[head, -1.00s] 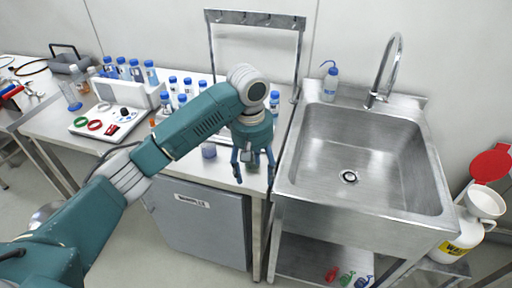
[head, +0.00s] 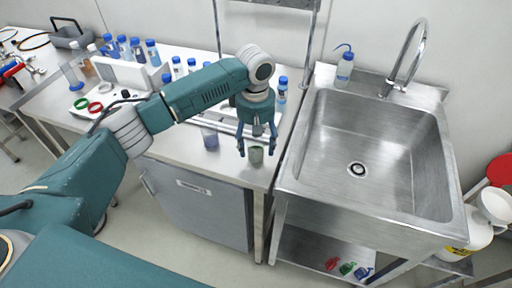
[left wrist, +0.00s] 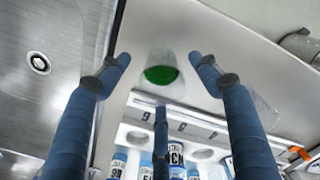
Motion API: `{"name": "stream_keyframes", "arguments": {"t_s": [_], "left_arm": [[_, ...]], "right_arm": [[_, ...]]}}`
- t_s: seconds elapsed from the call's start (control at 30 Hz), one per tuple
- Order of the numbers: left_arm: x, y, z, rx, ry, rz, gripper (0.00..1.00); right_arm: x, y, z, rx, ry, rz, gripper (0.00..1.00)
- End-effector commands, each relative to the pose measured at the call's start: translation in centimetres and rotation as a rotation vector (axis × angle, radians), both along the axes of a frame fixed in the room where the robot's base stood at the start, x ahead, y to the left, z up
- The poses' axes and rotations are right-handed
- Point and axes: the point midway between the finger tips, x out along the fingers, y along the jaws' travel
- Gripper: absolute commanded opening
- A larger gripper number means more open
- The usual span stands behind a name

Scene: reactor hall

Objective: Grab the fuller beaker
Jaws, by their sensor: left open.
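A small beaker with green liquid (head: 256,156) stands upright on the bench near its front right edge. In the left wrist view the green beaker (left wrist: 161,74) shows between and beyond the fingertips. My left gripper (head: 257,147) is open and empty, its fingers spread just above and around this beaker in the head view; I cannot tell whether they touch it. A second beaker with bluish-purple contents (head: 210,140) stands to the left. A clear vessel (left wrist: 264,108), partly hidden behind a finger, shows in the left wrist view. My right gripper is out of view.
A steel sink (head: 375,150) adjoins the bench on the right, with a wash bottle (head: 344,70) on its back rim. Several blue-capped bottles (head: 152,53) and a white device (head: 120,73) stand behind the arm. A grey cabinet (head: 200,205) is below.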

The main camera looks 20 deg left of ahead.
Motion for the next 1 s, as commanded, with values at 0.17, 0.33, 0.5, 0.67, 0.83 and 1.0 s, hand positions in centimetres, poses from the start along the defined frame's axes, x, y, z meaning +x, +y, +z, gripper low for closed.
{"name": "stream_keyframes", "arguments": {"t_s": [0.17, 0.33, 0.5, 0.67, 0.83, 1.0], "left_arm": [[0.0, 0.1, -2.0, 0.001, 0.001, 0.000, 0.63], [0.0, 0.0, -2.5, 0.000, -0.001, 0.000, 0.63], [0.0, 0.0, -2.5, 0.000, -0.001, -0.001, 0.52], [0.0, 0.0, -2.5, 0.000, -0.001, -0.001, 0.20], [0.0, 0.0, -2.4, 0.000, -0.002, -0.001, 0.12], [0.0, 0.0, -2.4, 0.000, -0.002, -0.001, 0.12]], "right_arm": [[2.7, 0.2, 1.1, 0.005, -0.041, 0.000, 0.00], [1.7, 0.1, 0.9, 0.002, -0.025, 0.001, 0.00], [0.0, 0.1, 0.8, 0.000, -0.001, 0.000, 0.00], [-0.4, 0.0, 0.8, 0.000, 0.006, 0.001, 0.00], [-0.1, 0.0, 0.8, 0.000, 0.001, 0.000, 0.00], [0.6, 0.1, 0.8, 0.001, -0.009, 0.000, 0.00]]}}
